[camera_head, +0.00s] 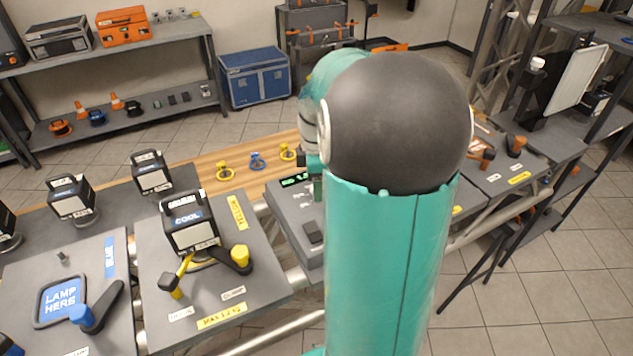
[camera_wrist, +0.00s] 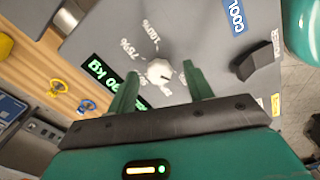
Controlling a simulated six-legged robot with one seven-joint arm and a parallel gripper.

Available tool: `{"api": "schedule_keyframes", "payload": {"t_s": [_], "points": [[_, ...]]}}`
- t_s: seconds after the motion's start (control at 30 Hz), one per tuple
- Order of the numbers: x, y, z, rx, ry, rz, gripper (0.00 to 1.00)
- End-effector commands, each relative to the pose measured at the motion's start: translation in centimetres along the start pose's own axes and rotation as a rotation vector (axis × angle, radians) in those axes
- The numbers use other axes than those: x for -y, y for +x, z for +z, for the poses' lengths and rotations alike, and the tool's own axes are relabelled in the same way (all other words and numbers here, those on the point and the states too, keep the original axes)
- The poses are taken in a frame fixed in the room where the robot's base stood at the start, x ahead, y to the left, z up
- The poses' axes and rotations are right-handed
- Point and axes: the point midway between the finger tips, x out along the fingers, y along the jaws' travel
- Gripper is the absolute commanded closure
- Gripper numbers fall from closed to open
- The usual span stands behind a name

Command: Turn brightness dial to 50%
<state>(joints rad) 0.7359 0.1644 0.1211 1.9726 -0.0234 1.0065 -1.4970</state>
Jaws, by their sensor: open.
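The brightness dial (camera_wrist: 159,72) is a small round white knob on a grey panel (camera_wrist: 205,40). The wrist view shows printed "75%" and "100%" marks beside it; a 50% mark is not readable, and I cannot tell where the pointer sits. My gripper (camera_wrist: 161,70) is open, with one green finger on each side of the dial. I cannot tell whether either finger touches it. In the head view the panel (camera_head: 290,221) is partly visible, but my arm hides the dial.
A green-lit display (camera_wrist: 104,72) and a dark block (camera_wrist: 257,62) flank the dial on the panel. Yellow and blue rings (camera_head: 257,161) lie on the wooden surface behind. A board (camera_head: 212,285) with a COOL lamp (camera_head: 190,223) and levers stands to the left.

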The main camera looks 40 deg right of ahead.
Motion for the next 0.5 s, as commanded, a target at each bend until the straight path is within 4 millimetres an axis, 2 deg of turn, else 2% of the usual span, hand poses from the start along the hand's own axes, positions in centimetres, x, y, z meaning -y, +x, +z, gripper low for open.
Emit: {"api": "schedule_keyframes", "payload": {"t_s": [0.27, 0.37, 0.5], "points": [[-0.11, 0.23, -0.01, 0.000, 0.000, 0.001, 0.49], [-0.10, 0.22, 0.00, 0.000, 0.001, 0.001, 0.65], [-0.10, 0.22, -0.01, 0.000, 0.001, 0.001, 0.92]]}}
